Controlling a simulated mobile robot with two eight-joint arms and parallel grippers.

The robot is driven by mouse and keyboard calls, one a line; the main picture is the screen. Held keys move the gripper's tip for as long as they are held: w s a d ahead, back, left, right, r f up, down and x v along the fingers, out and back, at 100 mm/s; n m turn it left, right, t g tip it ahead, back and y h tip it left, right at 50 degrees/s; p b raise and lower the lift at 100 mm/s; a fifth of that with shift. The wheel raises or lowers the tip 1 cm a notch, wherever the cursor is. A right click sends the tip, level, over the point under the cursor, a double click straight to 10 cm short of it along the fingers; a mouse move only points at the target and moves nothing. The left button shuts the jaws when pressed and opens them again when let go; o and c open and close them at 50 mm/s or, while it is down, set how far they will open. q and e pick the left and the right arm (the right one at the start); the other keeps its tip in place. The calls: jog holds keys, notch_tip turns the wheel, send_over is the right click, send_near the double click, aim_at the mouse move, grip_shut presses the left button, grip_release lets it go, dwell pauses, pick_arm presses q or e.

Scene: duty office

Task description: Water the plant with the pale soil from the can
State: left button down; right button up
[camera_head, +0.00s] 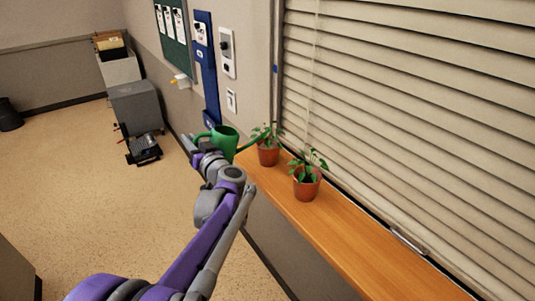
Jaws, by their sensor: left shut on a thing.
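A green watering can (226,139) is held at the far left end of the wooden sill. My left gripper (201,141) is shut on the can at its left side, where the handle is. The can looks upright, and its spout points right toward the farther potted plant (268,154). A second, nearer potted plant (307,187) stands to the right on the sill. Both have green leaves in terracotta pots. The soil colour in each pot is too small and covered to tell. My right gripper is not in view.
The wooden sill (340,236) runs below closed blinds (420,100), and its near part is clear. A grey cabinet (136,106) and a dark object (143,150) stand on the floor at the back left. A blue wall panel (207,75) hangs behind the can.

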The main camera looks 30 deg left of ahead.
pick_arm(q)
jog(key=shift+r, duration=0.5)
dwell(1.9)
jog(key=shift+d+r+m, duration=0.1)
jog(key=shift+r+m, duration=0.3)
jog(key=shift+r, duration=0.1)
jog(key=shift+r, duration=0.1)
dwell(3.2)
jog(key=shift+w+r+p, duration=0.15)
jog(key=shift+r+p, duration=0.15)
jog(key=shift+r, duration=0.05)
dwell(0.4)
notch_tip(320, 180, down, 8)
jog(key=n+b, duration=0.4)
jog(key=shift+g, duration=0.3)
